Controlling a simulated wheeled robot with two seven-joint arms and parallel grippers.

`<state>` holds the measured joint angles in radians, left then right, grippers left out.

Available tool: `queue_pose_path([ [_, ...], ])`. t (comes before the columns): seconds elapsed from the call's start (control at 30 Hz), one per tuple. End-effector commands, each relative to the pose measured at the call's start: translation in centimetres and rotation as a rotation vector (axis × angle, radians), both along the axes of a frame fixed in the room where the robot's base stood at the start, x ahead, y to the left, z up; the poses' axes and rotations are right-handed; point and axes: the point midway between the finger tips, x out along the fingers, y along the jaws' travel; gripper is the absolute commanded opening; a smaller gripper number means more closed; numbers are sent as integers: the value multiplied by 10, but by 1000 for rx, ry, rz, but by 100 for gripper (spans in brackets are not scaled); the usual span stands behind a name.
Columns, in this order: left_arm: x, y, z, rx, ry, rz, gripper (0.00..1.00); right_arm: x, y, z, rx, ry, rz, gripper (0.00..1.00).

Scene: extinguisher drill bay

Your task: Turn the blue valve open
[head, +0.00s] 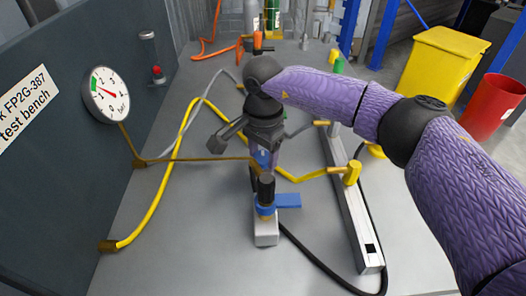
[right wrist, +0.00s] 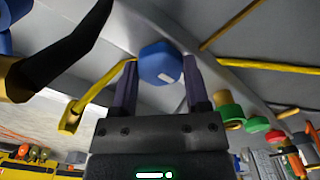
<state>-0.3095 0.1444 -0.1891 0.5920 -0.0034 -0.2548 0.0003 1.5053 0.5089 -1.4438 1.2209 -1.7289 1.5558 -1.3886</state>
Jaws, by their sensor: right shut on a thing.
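The blue valve knob (right wrist: 160,62), with a white mark on its face, sits between the two fingers of my right gripper (right wrist: 160,85) in the right wrist view. My right gripper is shut on it. In the head view my right gripper (head: 262,165) points down at the bench, and a little of the blue knob (head: 263,157) shows there; the rest is hidden by the gripper. My left gripper is not in view.
Just in front stands a fitting with a black handle (head: 265,188) and blue lever (head: 288,200). A yellow hose (head: 160,195) and a pale rail (head: 352,205) cross the grey bench. A pressure gauge (head: 106,95) is on the left panel. Bins (head: 435,75) stand right.

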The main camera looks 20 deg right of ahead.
Motion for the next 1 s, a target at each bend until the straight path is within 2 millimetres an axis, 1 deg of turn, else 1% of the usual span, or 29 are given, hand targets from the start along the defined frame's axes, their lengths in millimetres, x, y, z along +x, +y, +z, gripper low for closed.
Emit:
queue_pose_path([
  [0.2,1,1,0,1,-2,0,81,1,0,1,1,-3,1,1],
  [0.23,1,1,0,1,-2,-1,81,1,0,1,1,-3,1,64],
  [0.27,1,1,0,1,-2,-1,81,1,0,1,1,-3,1,70],
  [0.3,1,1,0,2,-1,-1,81,1,0,1,1,-3,1,79],
  [0.37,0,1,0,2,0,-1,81,0,0,1,0,-2,0,91],
  [0.4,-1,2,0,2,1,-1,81,0,0,1,0,-2,0,95],
  [0.67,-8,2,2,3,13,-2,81,0,0,2,0,-2,0,95],
  [0.77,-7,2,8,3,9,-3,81,1,0,19,0,-4,-1,95],
  [0.9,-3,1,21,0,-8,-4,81,1,0,58,1,-8,0,95],
  [1.0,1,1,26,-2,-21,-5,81,0,0,80,1,-5,0,95],
])
